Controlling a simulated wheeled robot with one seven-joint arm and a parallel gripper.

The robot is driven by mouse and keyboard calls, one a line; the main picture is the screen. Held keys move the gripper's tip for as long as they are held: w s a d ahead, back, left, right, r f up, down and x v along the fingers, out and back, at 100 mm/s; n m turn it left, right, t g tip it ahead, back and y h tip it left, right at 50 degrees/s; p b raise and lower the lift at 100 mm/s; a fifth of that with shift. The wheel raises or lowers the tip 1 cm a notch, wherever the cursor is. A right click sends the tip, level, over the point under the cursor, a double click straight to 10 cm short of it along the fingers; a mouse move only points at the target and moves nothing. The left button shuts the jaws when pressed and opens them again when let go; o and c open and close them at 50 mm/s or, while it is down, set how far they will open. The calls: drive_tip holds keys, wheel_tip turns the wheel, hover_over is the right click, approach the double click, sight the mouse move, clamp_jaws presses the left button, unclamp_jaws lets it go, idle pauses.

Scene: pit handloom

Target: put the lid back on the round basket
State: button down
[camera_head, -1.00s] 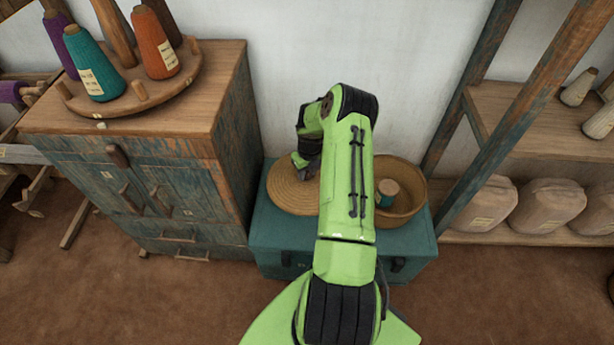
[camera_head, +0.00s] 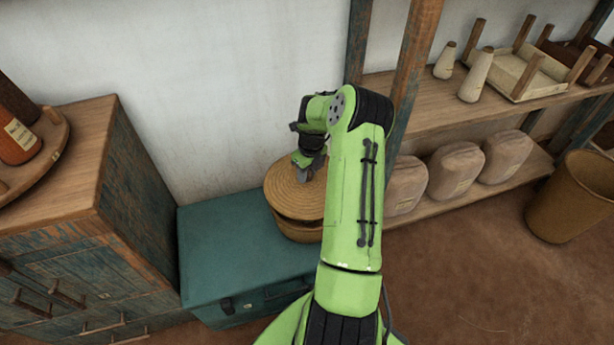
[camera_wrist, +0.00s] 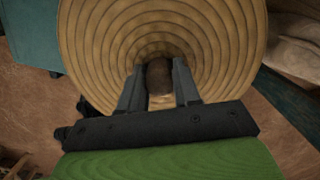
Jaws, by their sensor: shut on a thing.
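The round woven lid (camera_head: 292,196) is over the round basket (camera_head: 299,231) on the right part of a teal chest. A dark gap shows between lid and rim at the front left, so the lid sits slightly above or tilted on the basket. My gripper (camera_head: 306,172) is above the lid. In the wrist view my gripper (camera_wrist: 159,88) is shut on the brown knob (camera_wrist: 159,76) at the middle of the lid (camera_wrist: 95,45). My arm hides the right side of the lid and basket, and the lid hides the basket's inside.
The teal chest (camera_head: 222,250) has bare top left of the basket. A wooden cabinet (camera_head: 110,200) stands at left. A shelf (camera_head: 425,200) with several sacks (camera_head: 456,171) stands close at right, its post behind my arm. A tall bin (camera_head: 572,200) stands far right.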

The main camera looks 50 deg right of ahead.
sight(307, 185)
drive_tip(key=shift+s, duration=0.1)
wheel_tip(307, 185, down, 4)
drive_tip(key=b, duration=0.3)
drive_tip(key=shift+f, duration=1.15)
drive_tip(key=shift+f, duration=0.15)
idle(1.3)
drive_tip(key=shift+c, duration=1.2)
unclamp_jaws()
